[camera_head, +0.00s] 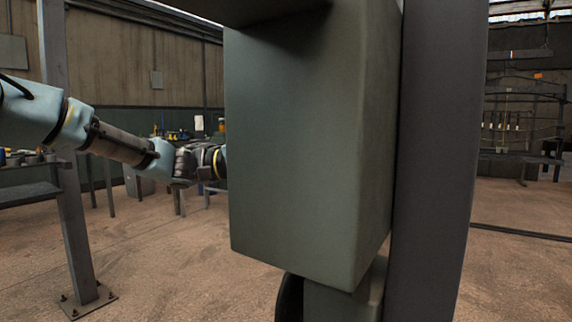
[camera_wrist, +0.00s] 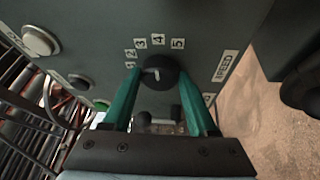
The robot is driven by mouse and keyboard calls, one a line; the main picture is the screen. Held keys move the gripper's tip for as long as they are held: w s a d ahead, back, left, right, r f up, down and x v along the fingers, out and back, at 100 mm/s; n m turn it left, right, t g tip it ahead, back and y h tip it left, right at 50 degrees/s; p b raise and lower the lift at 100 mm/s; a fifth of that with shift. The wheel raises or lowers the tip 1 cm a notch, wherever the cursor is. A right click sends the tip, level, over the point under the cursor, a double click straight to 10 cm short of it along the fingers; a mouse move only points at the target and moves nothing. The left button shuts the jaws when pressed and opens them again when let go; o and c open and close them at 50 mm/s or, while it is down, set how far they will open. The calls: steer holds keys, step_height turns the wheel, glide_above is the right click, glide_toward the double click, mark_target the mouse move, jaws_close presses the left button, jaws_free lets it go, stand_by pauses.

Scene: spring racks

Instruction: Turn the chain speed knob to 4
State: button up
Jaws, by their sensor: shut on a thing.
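In the wrist view, a round black speed knob (camera_wrist: 160,84) sits on a dark grey-green panel (camera_wrist: 196,22). White number plates arc around its far side, with 3 (camera_wrist: 140,43), 4 (camera_wrist: 158,39) and 5 (camera_wrist: 177,43) readable. A short white mark lies on the knob's face; it seems to lean left, but I cannot tell exactly which number it points to. A SPEED plate (camera_wrist: 225,66) is to the right. My gripper (camera_wrist: 158,75) has its two green fingers on either side of the knob, shut on it. In the head view the control cabinet (camera_head: 300,130) hides my gripper and the knob.
A large pale button (camera_wrist: 40,41) and a smaller dark button (camera_wrist: 79,81) are left of the knob. In the head view, a grey post (camera_head: 435,150) stands right beside the cabinet. Another post (camera_head: 65,170) and workbenches are at left; open floor lies between.

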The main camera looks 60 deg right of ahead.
stand_by(0.3)
steer(key=o, duration=1.4)
steer(key=shift+c, duration=0.2)
steer(key=shift+w, duration=0.15)
steer(key=v, duration=1)
steer(key=shift+w+a, duration=0.2)
steer(key=shift+w, duration=0.05)
steer(key=shift+f, duration=0.1)
